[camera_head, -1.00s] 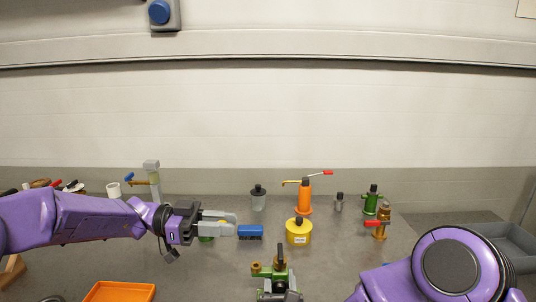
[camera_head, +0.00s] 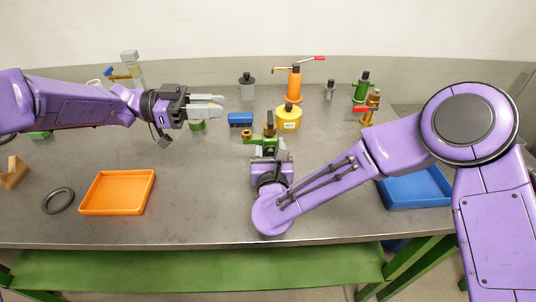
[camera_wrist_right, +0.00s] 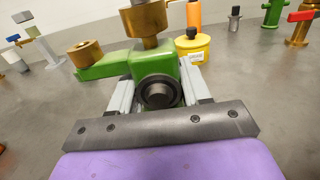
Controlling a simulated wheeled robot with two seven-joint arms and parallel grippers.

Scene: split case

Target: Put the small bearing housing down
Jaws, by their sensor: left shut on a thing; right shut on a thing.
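My right gripper (camera_head: 268,146) is shut on a green housing with brass-coloured fittings (camera_head: 270,131), near the middle of the table. In the right wrist view the green housing (camera_wrist_right: 172,62) sits between the two grey fingers (camera_wrist_right: 158,95), with a dark round ring facing the camera. Whether its underside touches the table is hidden. I cannot tell for certain that it is the small bearing housing. My left gripper (camera_head: 207,106) is shut over the table at the left; what it holds is mostly hidden, with a green piece (camera_head: 197,126) showing below the fingers.
A blue block (camera_head: 240,119) and a yellow pot (camera_head: 288,119) stand just behind the held housing. An orange bottle-shaped part (camera_head: 295,84) and green part (camera_head: 362,88) are farther back. An orange tray (camera_head: 117,193) lies front left, a blue bin (camera_head: 415,190) right. The front centre-left table is clear.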

